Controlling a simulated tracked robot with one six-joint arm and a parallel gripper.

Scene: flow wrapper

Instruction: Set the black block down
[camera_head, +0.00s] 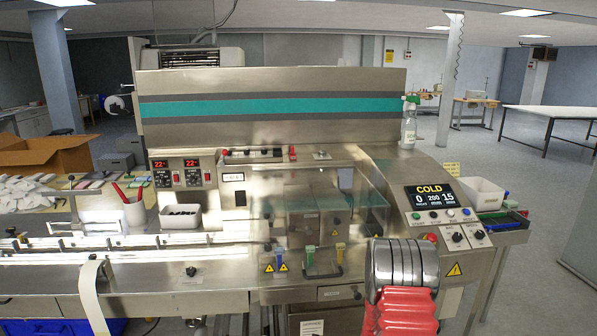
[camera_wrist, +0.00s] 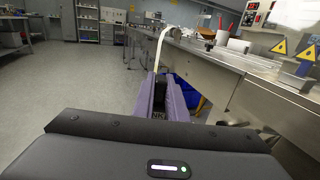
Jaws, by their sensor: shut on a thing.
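My gripper (camera_wrist: 165,84) shows in the wrist view, its two purple fingers pointing away from the camera. They are shut on the black block (camera_wrist: 160,95), which shows as a dark patch between them and is mostly hidden. The fingers are over the floor side of the machine's front edge in this view, close to a white curved strip (camera_wrist: 158,48). The gripper and the held block cannot be made out in the head view.
The steel wrapper machine (camera_head: 210,285) fills the middle of the head view. A control panel (camera_head: 440,200) reads COLD. Open floor (camera_wrist: 60,100) lies left in the wrist view.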

